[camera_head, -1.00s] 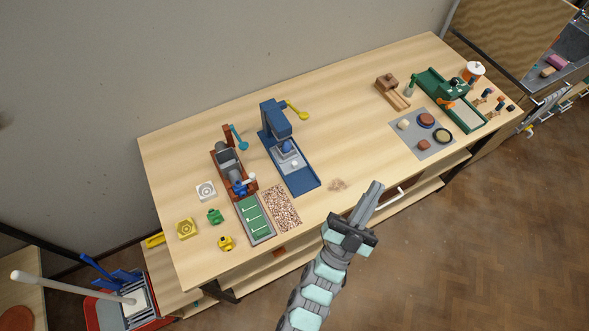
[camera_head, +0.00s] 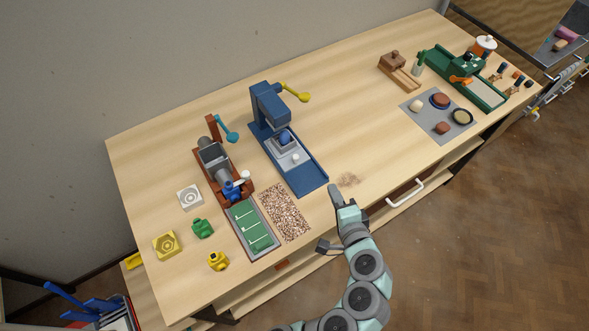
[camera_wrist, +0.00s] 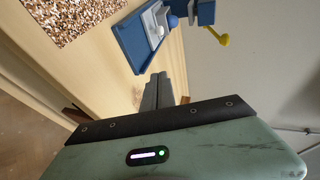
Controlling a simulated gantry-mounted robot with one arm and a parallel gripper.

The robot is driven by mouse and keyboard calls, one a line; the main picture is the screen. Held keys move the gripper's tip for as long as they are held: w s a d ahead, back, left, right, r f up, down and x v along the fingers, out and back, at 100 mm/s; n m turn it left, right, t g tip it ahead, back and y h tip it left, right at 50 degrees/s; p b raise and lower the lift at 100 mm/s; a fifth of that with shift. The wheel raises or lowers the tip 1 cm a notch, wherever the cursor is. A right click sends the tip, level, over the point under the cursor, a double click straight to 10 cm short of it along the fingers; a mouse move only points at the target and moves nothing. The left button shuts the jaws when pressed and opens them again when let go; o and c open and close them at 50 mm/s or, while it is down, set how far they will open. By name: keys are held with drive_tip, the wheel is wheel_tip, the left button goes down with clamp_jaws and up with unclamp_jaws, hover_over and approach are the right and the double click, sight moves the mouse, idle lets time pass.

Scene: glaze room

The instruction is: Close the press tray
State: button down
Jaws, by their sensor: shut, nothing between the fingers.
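The blue press (camera_head: 268,108) stands at the middle of the table, with a yellow-knobbed lever at its right. Its grey tray (camera_head: 284,150) sits on the blue base under the press head, with a white knob at its front. The front part of the blue base (camera_head: 308,180) is bare. The press also shows at the top of the wrist view, with the base (camera_wrist: 134,42) nearest. My gripper (camera_head: 334,190) is shut and empty, over the table's front edge, to the right of the base and apart from it.
Left of the press are a red-brown machine (camera_head: 213,160), a green panel (camera_head: 251,228) and a speckled mat (camera_head: 284,212). A green machine (camera_head: 463,78) and a grey mat (camera_head: 416,110) lie far right. The table between is mostly clear. A drawer handle (camera_head: 405,194) juts from the front.

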drive_tip(key=a, duration=0.1)
drive_tip(key=s+a+y, duration=0.1)
drive_tip(key=a+y+b, duration=0.1)
drive_tip(key=shift+s+f+n+g, duration=0.15)
drive_tip(key=shift+s+n+g, duration=0.15)
drive_tip(key=shift+n+g, duration=0.1)
drive_tip(key=shift+w+a, duration=0.1)
drive_tip(key=shift+a, duration=0.05)
approach(294, 157)
drive_tip(key=x, duration=0.3)
drive_tip(key=f+x, duration=0.1)
drive_tip(key=x, duration=0.1)
drive_tip(key=shift+w+f+p, duration=0.1)
drive_tip(key=shift+w+p, duration=0.1)
drive_tip(key=shift+p, duration=0.2)
drive_tip(key=w, duration=0.1)
drive_tip(key=w+a, duration=0.1)
drive_tip(key=shift+w+a+p, duration=0.3)
drive_tip(key=shift+w, duration=0.05)
drive_tip(key=shift+s, duration=0.1)
